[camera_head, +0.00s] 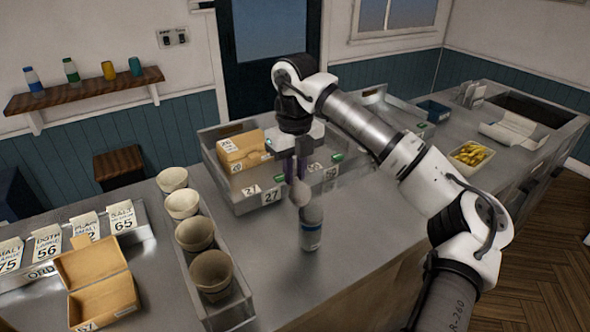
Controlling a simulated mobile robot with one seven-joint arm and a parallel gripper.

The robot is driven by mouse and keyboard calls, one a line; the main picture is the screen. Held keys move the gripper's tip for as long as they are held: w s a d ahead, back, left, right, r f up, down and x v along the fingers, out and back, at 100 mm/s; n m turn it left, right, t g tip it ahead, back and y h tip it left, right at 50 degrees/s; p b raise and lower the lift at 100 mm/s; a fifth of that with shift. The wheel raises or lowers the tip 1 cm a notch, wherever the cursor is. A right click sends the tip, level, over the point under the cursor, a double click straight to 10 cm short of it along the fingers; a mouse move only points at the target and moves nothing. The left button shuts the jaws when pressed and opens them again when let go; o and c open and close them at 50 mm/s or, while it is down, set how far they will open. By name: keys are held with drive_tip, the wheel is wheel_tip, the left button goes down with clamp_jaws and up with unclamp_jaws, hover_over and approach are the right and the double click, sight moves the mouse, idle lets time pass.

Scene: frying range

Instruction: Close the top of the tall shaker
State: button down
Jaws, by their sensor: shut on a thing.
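The tall shaker (311,236) stands upright on the metal counter near the middle of the view. It is whitish with a blue band and a grey upper part. My gripper (299,178) points down just above it and slightly to the left. The gripper is shut on a pale rounded piece (300,194), which looks like the shaker's top. The piece overlaps the upper edge of the shaker in the picture; I cannot tell whether they touch.
A metal tray (240,206) with a tan box (243,151) stands behind the shaker. The counter right of the shaker is clear.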

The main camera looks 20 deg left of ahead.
sight(301, 193)
drive_tip(key=shift+s+d+f+b, duration=0.1)
drive_tip(key=shift+f+b, duration=0.1)
drive_tip(key=shift+b, duration=0.35)
